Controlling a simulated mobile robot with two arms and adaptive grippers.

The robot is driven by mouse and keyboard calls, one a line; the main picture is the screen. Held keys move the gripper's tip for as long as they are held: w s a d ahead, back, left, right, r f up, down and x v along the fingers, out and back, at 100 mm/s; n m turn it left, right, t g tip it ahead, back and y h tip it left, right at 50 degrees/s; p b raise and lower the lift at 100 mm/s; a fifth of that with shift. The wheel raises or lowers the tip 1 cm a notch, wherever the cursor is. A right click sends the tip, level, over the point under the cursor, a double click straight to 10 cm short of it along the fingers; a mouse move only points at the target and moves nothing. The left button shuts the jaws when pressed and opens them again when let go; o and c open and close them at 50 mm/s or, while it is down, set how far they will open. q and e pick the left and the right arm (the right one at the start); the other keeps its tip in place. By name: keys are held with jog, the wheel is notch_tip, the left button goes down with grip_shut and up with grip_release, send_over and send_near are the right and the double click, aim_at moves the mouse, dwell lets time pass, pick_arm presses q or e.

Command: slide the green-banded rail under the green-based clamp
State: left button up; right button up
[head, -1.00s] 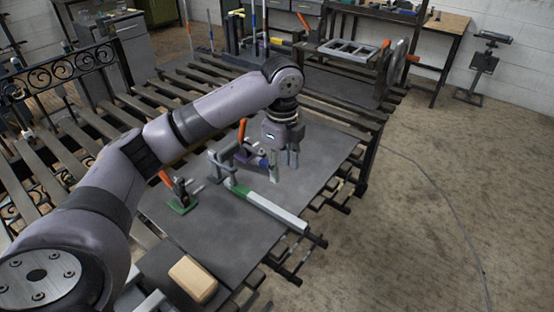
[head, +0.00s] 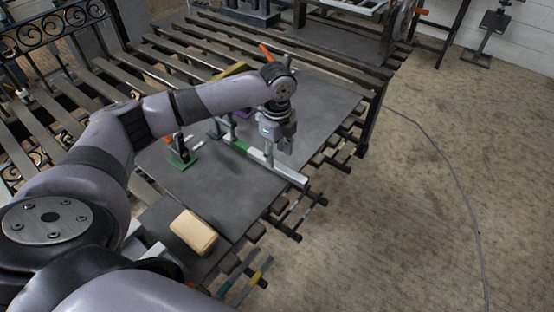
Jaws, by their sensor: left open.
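The green-banded rail (head: 289,174) is a pale grey bar with a green band, lying diagonally on the dark sheet on the slatted table. The gripper and wrist hide part of what lies behind. My right gripper is not in view.
A grey clamp (head: 228,128) stands by the rail's far end, and a purple-based part (head: 244,113) is behind it. A tan block (head: 193,231) lies near the front edge. The dark sheet (head: 215,195) between block and rail is clear.

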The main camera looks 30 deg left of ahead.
aim_at(277, 165)
pick_arm(q)
jog(key=shift+f, duration=2.05)
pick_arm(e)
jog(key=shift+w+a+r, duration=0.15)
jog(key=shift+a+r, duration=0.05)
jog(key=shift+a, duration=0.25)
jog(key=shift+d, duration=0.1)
pick_arm(q)
jog(key=c, duration=0.4)
grip_shut()
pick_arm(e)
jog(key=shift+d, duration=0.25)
pick_arm(q)
jog(key=shift+p, duration=0.3)
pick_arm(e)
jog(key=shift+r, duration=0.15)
